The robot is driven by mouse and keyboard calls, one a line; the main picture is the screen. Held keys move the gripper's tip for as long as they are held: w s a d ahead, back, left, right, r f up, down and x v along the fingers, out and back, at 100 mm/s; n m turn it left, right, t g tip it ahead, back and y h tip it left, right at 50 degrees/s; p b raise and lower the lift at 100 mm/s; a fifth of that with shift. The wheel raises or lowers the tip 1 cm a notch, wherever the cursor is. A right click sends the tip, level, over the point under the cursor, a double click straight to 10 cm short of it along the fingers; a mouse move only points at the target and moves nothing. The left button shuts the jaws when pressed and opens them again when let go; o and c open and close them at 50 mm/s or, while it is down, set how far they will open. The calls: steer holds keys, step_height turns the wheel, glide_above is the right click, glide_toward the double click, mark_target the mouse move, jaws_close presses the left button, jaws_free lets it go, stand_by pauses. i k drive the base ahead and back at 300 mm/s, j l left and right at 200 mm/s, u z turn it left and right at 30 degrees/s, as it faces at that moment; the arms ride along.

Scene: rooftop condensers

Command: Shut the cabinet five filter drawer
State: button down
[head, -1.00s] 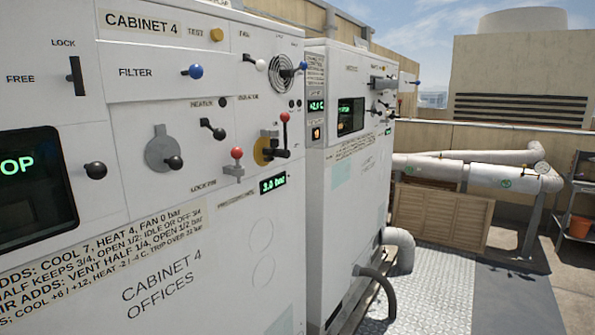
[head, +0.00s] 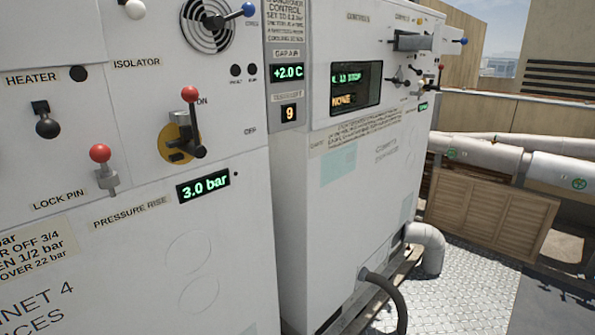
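A second white cabinet (head: 345,200) stands beyond cabinet 4 in the head view. Its number is too small to read, so I cannot tell for sure that it is cabinet five. A dark grey boxy part (head: 412,41) sits high on its front, seen at a slant. I cannot tell whether this is the filter drawer or how far it stands out. A blue knob (head: 462,41) juts out at this cabinet's far upper edge. My gripper is not in view.
Cabinet 4 (head: 100,250) fills the left, with a red-knobbed lock pin (head: 101,155) and isolator lever (head: 190,110) jutting out. A grey hose (head: 390,295) and thick pipe (head: 430,245) come out low from the second cabinet. Metal plate flooring (head: 460,290) lies open at right.

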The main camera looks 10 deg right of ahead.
mark_target(446, 40)
steer(key=i+l, duration=0.2)
steer(key=l, duration=0.15)
steer(key=i+l, duration=0.15)
steer(key=l, duration=0.25)
steer(key=i+l, duration=0.2)
steer(key=l, duration=0.15)
steer(key=i+l, duration=0.15)
steer(key=l, duration=0.2)
steer(key=i+l, duration=0.2)
steer(key=l, duration=0.15)
steer(key=i+l, duration=0.15)
steer(key=l, duration=0.25)
